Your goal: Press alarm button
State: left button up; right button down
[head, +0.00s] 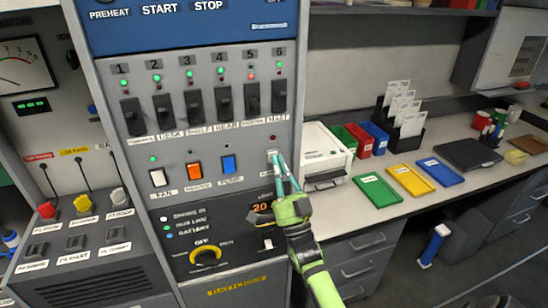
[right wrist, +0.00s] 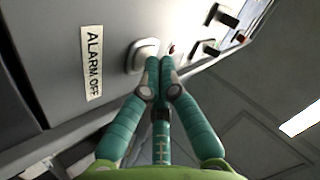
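The alarm button (head: 271,154) is a small pale button on the grey control panel, right of the blue pump switch. In the right wrist view the button (right wrist: 143,54) stands out from the panel beside an "ALARM OFF" label (right wrist: 92,63). My right gripper (head: 279,162) has its teal fingers up at the button and partly covers it and its label. In the right wrist view the fingertips (right wrist: 160,63) are together with nothing between them, right beside the button. I cannot tell whether they touch it. My left gripper is not in view.
Numbered black breaker switches (head: 195,104) stand in a row above. A counter on the right holds a white drawer box (head: 325,146) and coloured trays (head: 411,178).

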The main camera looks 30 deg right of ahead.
jog(key=shift+s, duration=0.15)
jog(key=shift+s+a+p, duration=0.2)
jog(key=shift+s+p, duration=0.15)
jog(key=shift+s, duration=0.25)
jog(key=s+p, duration=0.1)
jog(key=s, duration=0.1)
jog(key=s+a+p, duration=0.1)
jog(key=s, duration=0.1)
jog(key=shift+s+a, duration=0.1)
jog(key=shift+s, duration=0.3)
dwell(0.5)
